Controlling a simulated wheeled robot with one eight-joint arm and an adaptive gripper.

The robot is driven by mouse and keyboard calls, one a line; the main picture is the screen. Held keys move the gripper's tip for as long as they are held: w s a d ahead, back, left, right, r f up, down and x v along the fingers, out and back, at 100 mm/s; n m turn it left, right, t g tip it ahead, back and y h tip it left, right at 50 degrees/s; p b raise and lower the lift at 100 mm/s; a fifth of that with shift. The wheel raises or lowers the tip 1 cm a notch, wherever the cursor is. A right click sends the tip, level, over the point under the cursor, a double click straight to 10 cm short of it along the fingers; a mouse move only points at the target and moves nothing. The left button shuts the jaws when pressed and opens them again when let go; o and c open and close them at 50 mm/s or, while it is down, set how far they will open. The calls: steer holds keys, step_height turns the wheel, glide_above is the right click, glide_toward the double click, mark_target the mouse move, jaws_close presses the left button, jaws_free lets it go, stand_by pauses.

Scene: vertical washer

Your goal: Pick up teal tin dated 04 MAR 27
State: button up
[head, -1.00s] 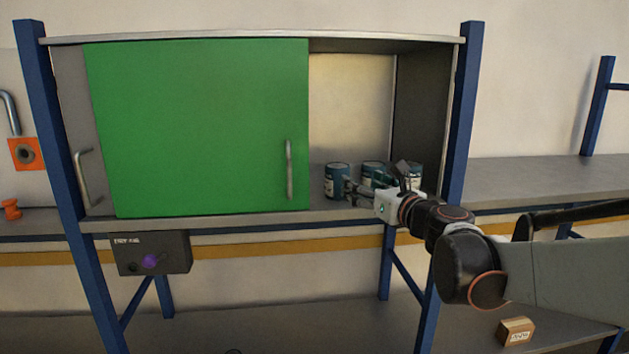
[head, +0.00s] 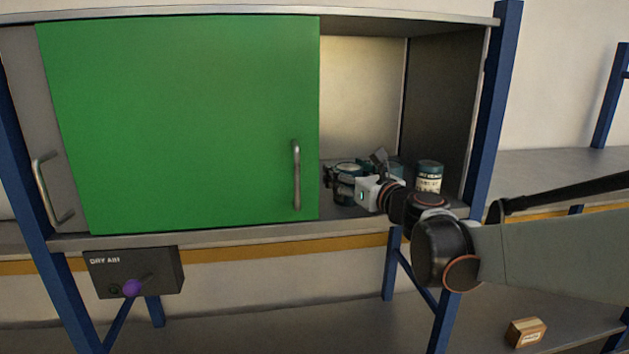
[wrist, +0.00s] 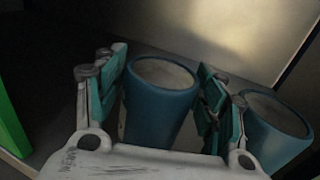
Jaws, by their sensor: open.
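Teal tins stand inside the open right part of the cabinet. The left tin (head: 347,190) is partly hidden by my gripper; it also shows in the wrist view (wrist: 158,100). A middle tin (head: 397,169) is mostly hidden behind my wrist. A right tin (head: 428,178) shows a pale label, its print too small to read. My gripper (wrist: 163,68) is open, with one finger on each side of the left tin. I cannot tell whether the fingers touch it. Another teal tin (wrist: 275,130) stands close outside the right finger in the wrist view.
A green sliding door (head: 180,125) covers the cabinet's left part, its edge and handle (head: 296,175) close to the left tin. The cabinet's right wall (head: 440,110) bounds the opening. A dark control box (head: 135,272) with a purple knob hangs below.

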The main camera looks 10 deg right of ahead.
steer(key=shift+s+d+r, duration=0.15)
steer(key=shift+s+r, duration=0.05)
steer(key=shift+s, duration=0.4)
steer(key=shift+c, duration=0.8)
steer(key=shift+w+f, duration=0.1)
steer(key=shift+w, duration=0.05)
steer(key=c, duration=1)
steer(key=shift+o, duration=0.2)
